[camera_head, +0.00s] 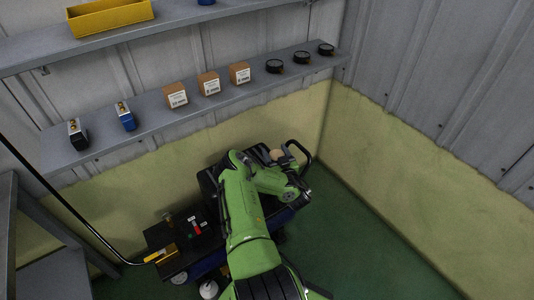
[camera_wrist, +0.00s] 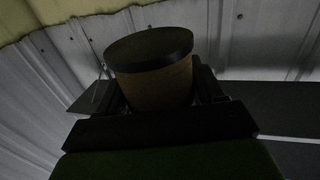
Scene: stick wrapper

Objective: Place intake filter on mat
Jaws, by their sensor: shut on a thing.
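The intake filter (camera_wrist: 158,88) is a tan cylinder with a dark rim and end. It fills the middle of the wrist view, shut between the dark fingers of my gripper (camera_wrist: 155,78). In the head view, my gripper (camera_head: 288,155) is at the end of my green arm, over the back right of the black machine. A small tan patch of the filter (camera_head: 277,155) shows beside it. No mat can be made out for certain; a flat black surface (camera_head: 160,237) at the machine's left bears small items.
A wall shelf (camera_head: 150,132) holds several cartons (camera_head: 209,83), black round gauges (camera_head: 302,57) and two small boxed devices (camera_head: 126,116). A yellow bin (camera_head: 110,15) sits on the upper shelf. A black handle (camera_head: 300,152) rises near my gripper. The green floor (camera_head: 365,245) is clear at right.

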